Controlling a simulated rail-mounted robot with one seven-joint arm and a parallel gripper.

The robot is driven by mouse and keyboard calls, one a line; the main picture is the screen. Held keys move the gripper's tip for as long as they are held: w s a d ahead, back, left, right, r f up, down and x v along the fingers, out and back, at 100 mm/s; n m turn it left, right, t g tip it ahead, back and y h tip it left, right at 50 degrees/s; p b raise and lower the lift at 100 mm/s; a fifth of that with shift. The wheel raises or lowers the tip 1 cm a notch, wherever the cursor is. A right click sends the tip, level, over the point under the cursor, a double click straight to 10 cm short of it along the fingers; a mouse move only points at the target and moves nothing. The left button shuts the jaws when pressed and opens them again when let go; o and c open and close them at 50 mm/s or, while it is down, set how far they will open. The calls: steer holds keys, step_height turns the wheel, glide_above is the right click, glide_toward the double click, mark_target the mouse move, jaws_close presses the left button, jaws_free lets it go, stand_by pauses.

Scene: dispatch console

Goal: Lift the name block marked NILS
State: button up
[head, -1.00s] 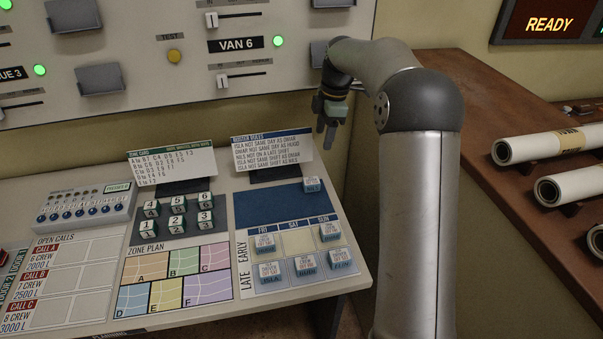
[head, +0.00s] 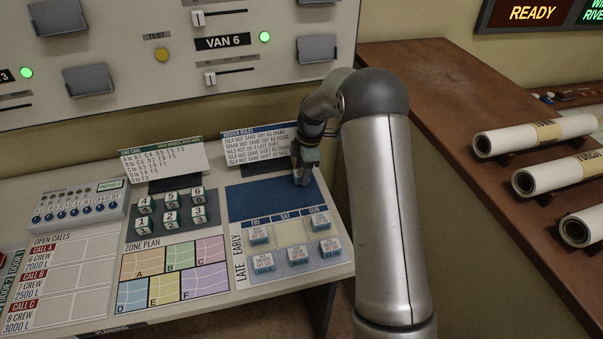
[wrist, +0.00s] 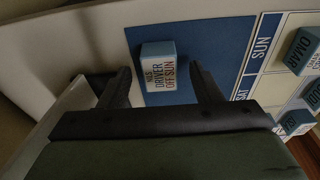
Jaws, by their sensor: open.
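The NILS name block (wrist: 158,72) is a small light-blue block with a white top reading NILS, DRIVER, OFF SUN. It sits on the dark blue panel (wrist: 190,40) of the roster board in the wrist view. My gripper (wrist: 159,84) is open, with its two dark fingers to either side of the block in that picture; it looks empty. I cannot tell whether the fingertips reach down beside the block. In the head view my gripper (head: 302,174) is over the right end of the blue panel (head: 258,199) and hides the block.
Several other name blocks, one marked OMAR (wrist: 303,52), stand on the roster grid (head: 290,232). A rules card (head: 256,145) stands close behind my gripper. Numbered cubes (head: 171,210) sit to the left. White rolls (head: 535,135) lie on the brown counter at right.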

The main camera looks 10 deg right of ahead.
steer(key=shift+f, duration=0.4)
steer(key=c, duration=1.1)
steer(key=shift+o, duration=0.2)
steer(key=shift+r, duration=0.15)
